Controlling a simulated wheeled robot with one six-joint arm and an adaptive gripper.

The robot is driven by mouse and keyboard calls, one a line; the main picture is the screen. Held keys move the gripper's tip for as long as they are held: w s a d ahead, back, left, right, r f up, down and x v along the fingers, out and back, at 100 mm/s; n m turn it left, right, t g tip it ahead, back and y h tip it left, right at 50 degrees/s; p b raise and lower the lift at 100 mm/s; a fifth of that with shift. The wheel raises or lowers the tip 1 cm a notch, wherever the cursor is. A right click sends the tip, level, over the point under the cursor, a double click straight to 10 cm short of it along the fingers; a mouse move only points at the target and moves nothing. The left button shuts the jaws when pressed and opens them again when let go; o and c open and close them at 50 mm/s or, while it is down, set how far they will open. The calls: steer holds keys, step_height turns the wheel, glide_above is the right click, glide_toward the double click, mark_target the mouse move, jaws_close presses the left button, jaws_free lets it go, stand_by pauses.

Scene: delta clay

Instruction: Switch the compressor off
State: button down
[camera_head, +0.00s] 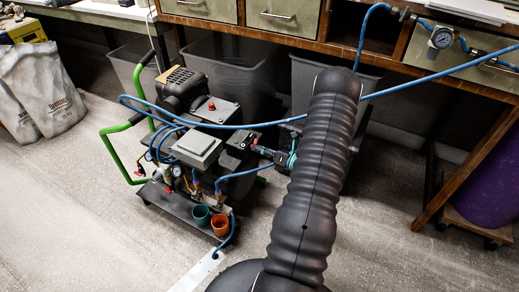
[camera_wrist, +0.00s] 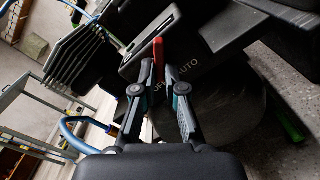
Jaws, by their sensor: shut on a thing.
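The compressor (camera_head: 196,149) stands on the floor left of centre in the head view, with a black motor, grey boxes, blue hoses and green handles. On its right side is a black switch box (camera_head: 243,140) with a red lever. In the wrist view the red lever (camera_wrist: 158,52) rises between the fingertips, beside the white lettering "OFF" and "AUTO" on the black box (camera_wrist: 202,48). My gripper (camera_wrist: 158,72) is shut on the red lever; its fingertips hide the lever's lower part. In the head view my gripper (camera_head: 268,153) is at the box, partly hidden by my arm.
Blue hoses (camera_head: 253,127) cross behind and around my gripper. Grey bins (camera_head: 232,75) stand under the workbench (camera_head: 270,37) behind the compressor. The floor at the front left is clear.

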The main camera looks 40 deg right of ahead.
steer(key=shift+n+b, duration=0.3)
steer(key=shift+b, duration=0.05)
steer(key=shift+a+n+b, duration=0.15)
steer(key=shift+n+b, duration=4.65)
steer(key=shift+n, duration=3)
steer(key=c, duration=1.2)
jaws_free()
steer(key=shift+c, duration=0.2)
